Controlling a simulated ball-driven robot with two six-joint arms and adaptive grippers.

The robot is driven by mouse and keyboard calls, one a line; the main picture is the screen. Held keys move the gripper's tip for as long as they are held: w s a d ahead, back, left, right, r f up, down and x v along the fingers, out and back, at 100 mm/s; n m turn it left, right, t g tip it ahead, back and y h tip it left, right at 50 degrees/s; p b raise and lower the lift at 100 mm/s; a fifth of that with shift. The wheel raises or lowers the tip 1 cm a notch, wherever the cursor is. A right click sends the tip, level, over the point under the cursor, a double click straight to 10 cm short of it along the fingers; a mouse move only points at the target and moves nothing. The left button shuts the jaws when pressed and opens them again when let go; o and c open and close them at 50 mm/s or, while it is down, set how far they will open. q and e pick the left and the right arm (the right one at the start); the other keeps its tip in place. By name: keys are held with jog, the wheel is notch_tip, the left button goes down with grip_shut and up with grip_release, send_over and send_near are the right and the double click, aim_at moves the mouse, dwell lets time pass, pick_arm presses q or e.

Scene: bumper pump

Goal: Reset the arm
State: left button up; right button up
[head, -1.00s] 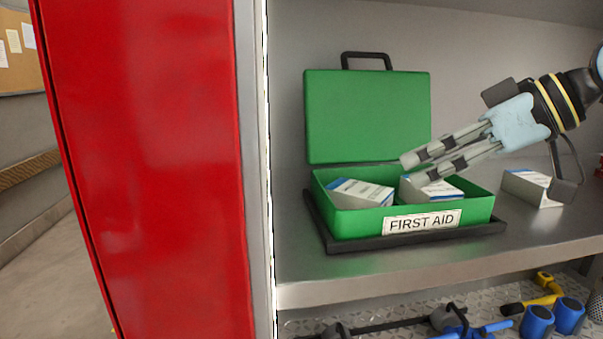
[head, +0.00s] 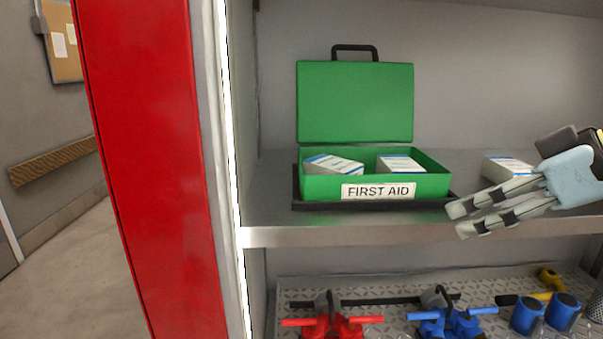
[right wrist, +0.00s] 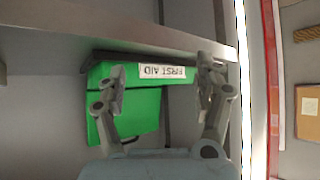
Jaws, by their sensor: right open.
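My right gripper (head: 456,221) is open and empty in front of the shelf edge, right of and in front of the first aid box. It also shows in the right wrist view (right wrist: 160,85), its two fingers apart with the box beyond them. The green first aid box (head: 330,188) stands open on a black tray (head: 300,203), lid up. Two white and blue cartons, a left one (head: 333,165) and a right one (head: 401,164), lie inside it. My left gripper is not in view.
A third carton (head: 507,167) lies on the metal shelf (head: 300,236), partly behind my right gripper. A red panel (head: 145,150) stands at the left. Below, red clamps (head: 332,324) and blue tools (head: 447,322) lie on a tread-plate shelf.

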jog(key=s+d+f+m+g+h, duration=0.2)
jog(key=s+f+m+h, duration=0.15)
jog(key=s+f, duration=0.7)
jog(key=s+d+f+m+g+h, duration=0.2)
jog(key=s+f+m+h, duration=0.15)
jog(key=s+f, duration=0.7)
jog(key=s+d+f+g+b, duration=0.1)
jog(key=s+d+f+b, duration=0.2)
jog(key=f, duration=1.3)
jog(key=s+f+b, duration=0.2)
jog(key=f+b, duration=0.2)
jog(key=f, duration=1.2)
pick_arm(q)
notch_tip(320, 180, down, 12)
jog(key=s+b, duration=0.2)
jog(key=b, duration=0.3)
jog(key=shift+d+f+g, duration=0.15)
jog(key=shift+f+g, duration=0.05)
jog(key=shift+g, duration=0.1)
pick_arm(e)
jog(key=s+d+f+g, duration=0.1)
jog(key=s+f, duration=1.7)
jog(key=f, duration=0.2)
jog(key=shift+s+d+f+m, duration=0.15)
jog(key=shift+s+f+m, duration=0.1)
jog(key=shift+f+m, duration=0.1)
jog(key=shift+g, duration=0.3)
